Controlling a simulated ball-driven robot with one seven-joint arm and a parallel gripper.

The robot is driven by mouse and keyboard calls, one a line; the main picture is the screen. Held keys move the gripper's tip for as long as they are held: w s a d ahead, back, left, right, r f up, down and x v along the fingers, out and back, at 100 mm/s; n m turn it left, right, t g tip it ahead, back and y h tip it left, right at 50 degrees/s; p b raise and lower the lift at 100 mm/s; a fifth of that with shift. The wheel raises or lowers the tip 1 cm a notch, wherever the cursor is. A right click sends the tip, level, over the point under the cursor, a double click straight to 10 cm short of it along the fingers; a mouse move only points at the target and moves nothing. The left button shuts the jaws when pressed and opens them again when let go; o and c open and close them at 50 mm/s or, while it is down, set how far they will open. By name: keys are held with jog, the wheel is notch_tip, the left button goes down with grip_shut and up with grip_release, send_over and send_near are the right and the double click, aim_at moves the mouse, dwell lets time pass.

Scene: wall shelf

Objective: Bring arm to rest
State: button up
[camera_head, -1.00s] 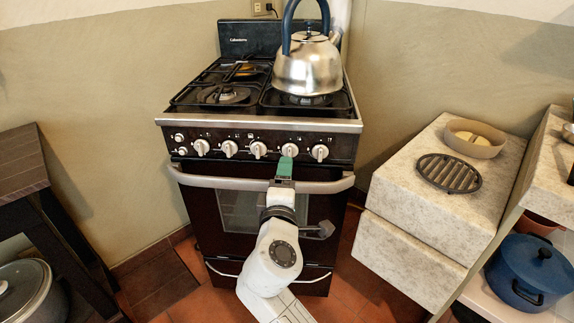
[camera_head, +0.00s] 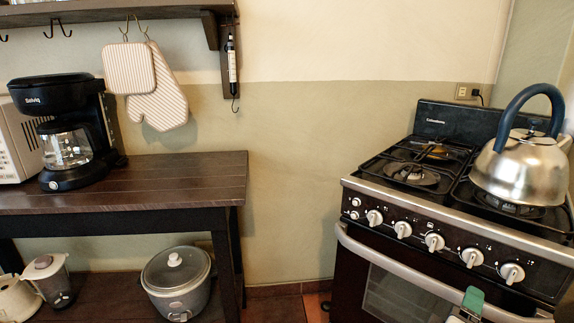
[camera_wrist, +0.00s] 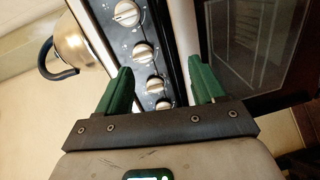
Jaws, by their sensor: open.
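My gripper (camera_wrist: 160,90) shows in the wrist view with its two green fingers apart and nothing between them. It faces the front of the stove (camera_head: 420,275), close to the knob row and the oven door handle. The rest of my arm is out of that view.
A steel kettle (camera_head: 522,168) stands on the right front burner. Left is a dark wooden table (camera_head: 200,176) with a coffee maker (camera_head: 65,125) on top and a rice cooker (camera_head: 176,283) below. A mitt (camera_head: 160,98) hangs above. Floor shows between table and stove.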

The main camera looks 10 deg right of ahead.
jog(key=s+f+m+g+y, duration=0.55)
jog(key=s+f, duration=0.75)
jog(key=f, duration=0.4)
jog(key=s+a+f+m+g+y, duration=0.1)
jog(key=s+a+f+g+y, duration=0.2)
jog(key=s, duration=0.4)
jog(key=s+a+f+m+g+y, duration=0.1)
jog(key=s+a+f+y, duration=0.35)
jog(key=s+a, duration=0.2)
notch_tip(320, 180, up, 20)
jog(key=d+p, duration=0.1)
jog(key=p, duration=1.7)
jog(key=shift+w+f+p, duration=0.2)
jog(key=shift+w+p, duration=0.05)
jog(key=shift+p, duration=0.15)
